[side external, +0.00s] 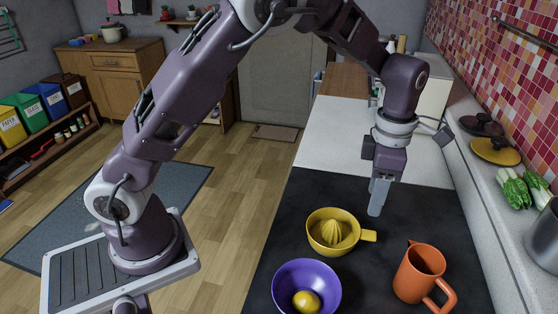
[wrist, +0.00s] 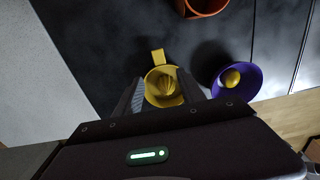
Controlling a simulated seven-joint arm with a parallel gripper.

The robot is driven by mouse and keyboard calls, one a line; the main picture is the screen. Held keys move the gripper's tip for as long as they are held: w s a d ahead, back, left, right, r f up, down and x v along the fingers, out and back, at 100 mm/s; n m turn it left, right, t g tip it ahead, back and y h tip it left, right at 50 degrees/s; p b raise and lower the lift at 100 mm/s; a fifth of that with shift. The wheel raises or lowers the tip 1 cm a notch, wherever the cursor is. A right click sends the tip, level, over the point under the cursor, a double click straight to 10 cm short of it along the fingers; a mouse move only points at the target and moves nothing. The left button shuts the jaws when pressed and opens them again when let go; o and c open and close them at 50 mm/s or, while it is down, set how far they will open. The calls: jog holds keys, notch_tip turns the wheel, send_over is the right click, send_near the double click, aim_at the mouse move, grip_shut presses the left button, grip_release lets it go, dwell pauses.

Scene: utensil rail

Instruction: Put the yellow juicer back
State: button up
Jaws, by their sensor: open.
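The yellow juicer (side external: 320,243) sits upright on the dark counter, with its ribbed cone inside and its handle pointing right in the side view. In the wrist view the juicer (wrist: 153,72) shows between my two fingers, its handle toward the top. My gripper (side external: 378,205) is open and empty, pointing down above the counter, behind and to the right of the juicer in the side view. It also shows in the wrist view (wrist: 163,92). The fingers look apart from the juicer. The metal utensil rail (side external: 527,37) is on the tiled wall at right; nothing hangs on its visible part.
A purple bowl (side external: 290,277) holding a yellow fruit (side external: 306,301) stands close to the juicer. An orange jug (side external: 416,272) stands to its right. The counter behind is clear.

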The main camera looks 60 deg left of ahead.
jog(key=s+a+r+m+t+h, duration=0.1)
jog(key=s+a+r+m, duration=0.2)
jog(key=s+r+m, duration=0.4)
jog(key=s+a+r+m+t+h, duration=0.1)
jog(key=s+a+r+m+t, duration=0.15)
jog(key=s+r+m, duration=0.45)
jog(key=s+a+m+t+y, duration=0.2)
jog(key=s+a+m, duration=0.1)
jog(key=s+m, duration=0.9)
jog(key=shift+s+a+f+m, duration=0.2)
jog(key=shift+s+m, duration=0.2)
jog(key=shift+s, duration=0.15)
